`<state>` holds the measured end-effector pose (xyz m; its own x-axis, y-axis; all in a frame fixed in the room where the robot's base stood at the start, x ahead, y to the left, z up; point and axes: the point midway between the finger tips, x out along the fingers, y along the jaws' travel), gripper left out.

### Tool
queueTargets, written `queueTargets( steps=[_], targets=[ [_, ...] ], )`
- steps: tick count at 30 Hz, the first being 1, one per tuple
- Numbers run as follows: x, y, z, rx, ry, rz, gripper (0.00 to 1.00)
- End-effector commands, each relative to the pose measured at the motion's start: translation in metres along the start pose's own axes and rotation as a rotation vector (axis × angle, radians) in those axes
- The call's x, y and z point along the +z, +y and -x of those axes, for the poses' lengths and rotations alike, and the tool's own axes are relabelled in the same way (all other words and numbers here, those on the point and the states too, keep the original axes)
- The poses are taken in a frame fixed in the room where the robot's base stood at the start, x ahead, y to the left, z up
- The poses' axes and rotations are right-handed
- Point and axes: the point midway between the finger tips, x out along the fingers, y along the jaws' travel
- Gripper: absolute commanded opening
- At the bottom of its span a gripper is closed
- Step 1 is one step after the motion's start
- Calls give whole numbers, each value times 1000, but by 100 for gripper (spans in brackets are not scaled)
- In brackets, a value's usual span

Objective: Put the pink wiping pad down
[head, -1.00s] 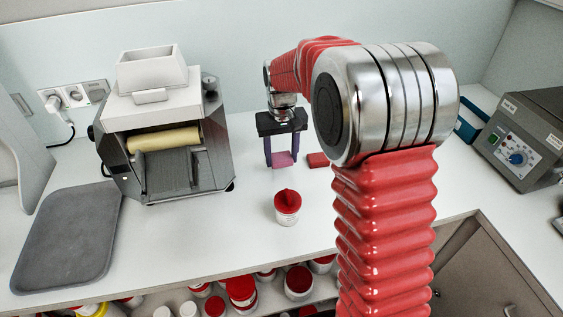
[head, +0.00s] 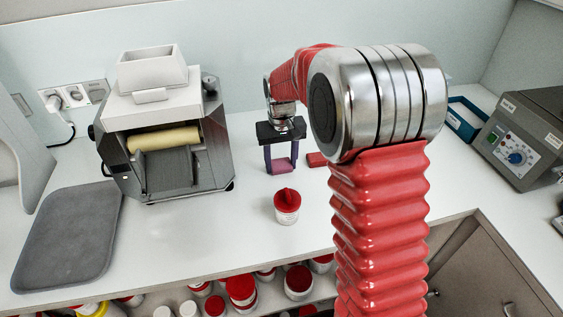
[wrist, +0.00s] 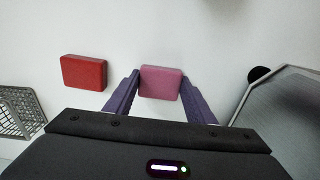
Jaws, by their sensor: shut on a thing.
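The pink wiping pad (wrist: 161,83) is a small block between the two purple fingers of my gripper (wrist: 160,100) in the wrist view. My gripper is shut on it. In the head view my gripper (head: 281,168) points down over the counter behind the jar, with the pink pad (head: 282,166) low between its fingertips. The pad is at or very near the counter top; I cannot tell whether it touches.
A red block (wrist: 84,72) lies beside the pad, also in the head view (head: 317,160). A red-lidded jar (head: 287,207) stands in front. The mill (head: 165,130) is at left, a grey mat (head: 68,238) farther left, a control box (head: 525,138) at right.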

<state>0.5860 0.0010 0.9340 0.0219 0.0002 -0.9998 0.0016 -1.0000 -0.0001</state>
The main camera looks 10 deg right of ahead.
Motion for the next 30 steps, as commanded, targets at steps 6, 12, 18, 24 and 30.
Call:
queueTargets(
  steps=[6,12,18,24,30],
  targets=[
    [4,0,-14,0,-15,0,52],
    [4,0,-14,0,-15,0,66],
    [3,0,-2,0,-13,0,68],
    [2,2,30,1,-10,-2,68],
    [1,2,67,0,-8,-2,68]
  ],
)
